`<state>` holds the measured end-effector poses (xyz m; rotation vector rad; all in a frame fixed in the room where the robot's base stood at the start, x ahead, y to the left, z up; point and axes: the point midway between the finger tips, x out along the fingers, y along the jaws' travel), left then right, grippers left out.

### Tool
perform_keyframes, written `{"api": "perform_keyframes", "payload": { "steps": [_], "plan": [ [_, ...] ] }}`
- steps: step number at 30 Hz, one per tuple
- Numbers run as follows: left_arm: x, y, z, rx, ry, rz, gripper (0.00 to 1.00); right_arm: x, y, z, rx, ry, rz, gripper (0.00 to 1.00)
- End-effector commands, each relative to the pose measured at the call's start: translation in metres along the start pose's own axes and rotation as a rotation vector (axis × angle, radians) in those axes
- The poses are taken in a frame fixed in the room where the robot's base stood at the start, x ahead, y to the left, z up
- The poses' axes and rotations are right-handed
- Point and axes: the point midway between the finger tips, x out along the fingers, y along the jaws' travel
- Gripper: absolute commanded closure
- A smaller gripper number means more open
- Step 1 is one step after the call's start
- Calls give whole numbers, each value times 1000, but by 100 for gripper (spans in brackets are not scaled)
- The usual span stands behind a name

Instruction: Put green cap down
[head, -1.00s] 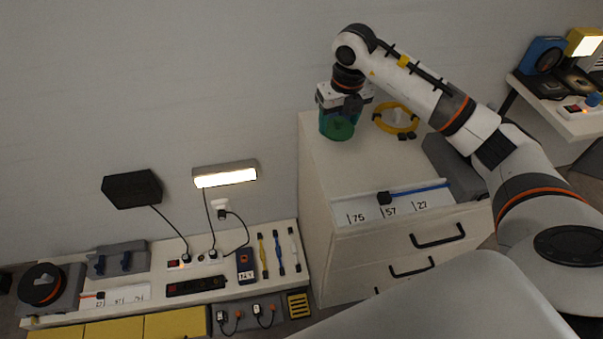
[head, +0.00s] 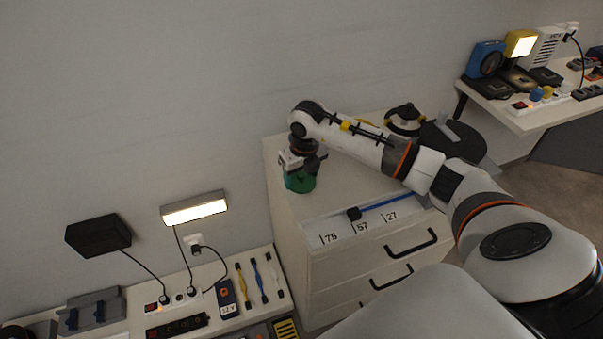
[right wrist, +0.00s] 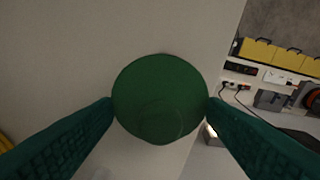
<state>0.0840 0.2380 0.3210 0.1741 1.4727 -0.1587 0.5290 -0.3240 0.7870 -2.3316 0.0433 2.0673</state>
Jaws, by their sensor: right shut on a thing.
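The green cap (head: 299,182) is at the left end of the white drawer cabinet's top (head: 290,206), below my right gripper (head: 301,171). In the right wrist view the round green cap (right wrist: 160,98) sits between the two teal fingers of the right gripper (right wrist: 160,106), which touch its sides. The right gripper is shut on the cap. Whether the cap's underside touches the cabinet top cannot be told. My left gripper is not in view.
A tray marked 75, 57, 27 (head: 330,227) with a blue-handled tool (head: 385,202) lies along the cabinet's front. A dark round thing (head: 462,143) is at its right. A lower bench with cables and tools (head: 200,306) stands at left, a shelf (head: 530,118) at far right.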

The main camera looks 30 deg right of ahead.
Motion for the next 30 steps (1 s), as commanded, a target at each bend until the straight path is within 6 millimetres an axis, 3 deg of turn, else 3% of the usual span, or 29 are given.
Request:
{"api": "perform_keyframes", "payload": {
  "steps": [5, 6, 9, 21, 30],
  "plan": [
    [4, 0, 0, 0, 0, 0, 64, 4, 0, 0, 0, 0, 0, 56],
    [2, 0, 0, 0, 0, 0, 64, 3, 0, 0, 1, 0, 0, 30],
    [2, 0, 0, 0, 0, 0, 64, 2, 0, 0, 1, 0, 0, 13],
    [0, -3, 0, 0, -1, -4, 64, -6, 0, -1, 0, 2, 0, 13],
    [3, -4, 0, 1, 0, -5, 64, -65, 0, -2, 0, 7, 1, 13]
  ]
}}
